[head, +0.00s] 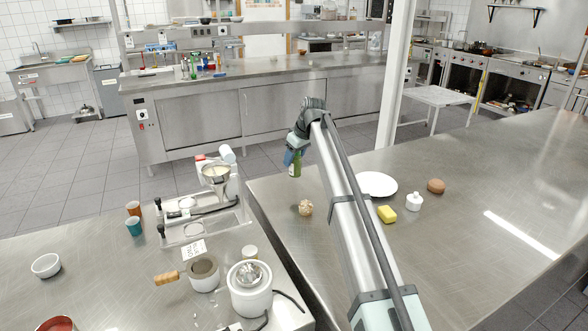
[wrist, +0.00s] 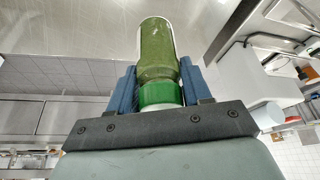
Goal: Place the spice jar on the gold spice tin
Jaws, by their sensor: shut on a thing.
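The spice jar (head: 295,169) is a clear jar with green contents. In the wrist view the jar (wrist: 158,48) has a green lid, which lies between the two blue fingers. My gripper (head: 292,157) is shut on the jar near its lid and points down. It holds the jar near the left edge of the right-hand steel counter, beyond a pale knobbly bulb. Whether the jar's base touches the counter cannot be told.
A steel appliance (head: 207,200) stands left across a gap. The counter's right side is clear.

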